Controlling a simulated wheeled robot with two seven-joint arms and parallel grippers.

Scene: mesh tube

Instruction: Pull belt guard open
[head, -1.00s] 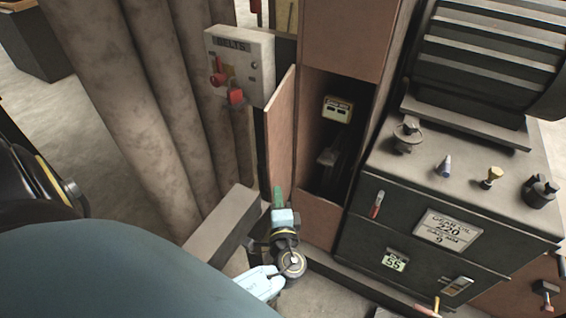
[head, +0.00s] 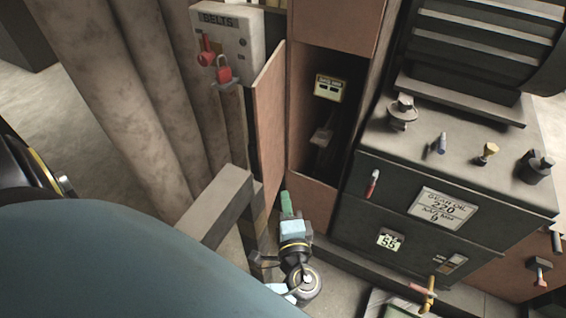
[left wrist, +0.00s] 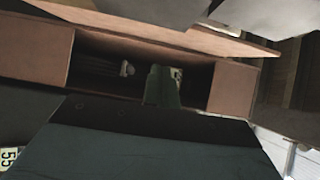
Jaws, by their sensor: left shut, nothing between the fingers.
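The belt guard (head: 270,130) is a reddish-brown door panel, standing swung out to the left of a narrow dark cabinet opening. In the left wrist view the guard (left wrist: 185,37) runs along the top of the opening. My left gripper (head: 286,203) is shut and empty, its green fingers near the guard's lower end and low in front of the opening. I cannot tell whether it touches the guard. In the left wrist view its dark green fingers (left wrist: 161,86) overlap the opening. My right gripper is not in view.
A grey box marked BELTS (head: 228,38) with red padlocks stands left of the guard. A grey beam (head: 215,205) lies left of my gripper. A dark machine cabinet (head: 440,215) with knobs on top is at the right. Inside the opening is a small cream-labelled box (head: 331,88).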

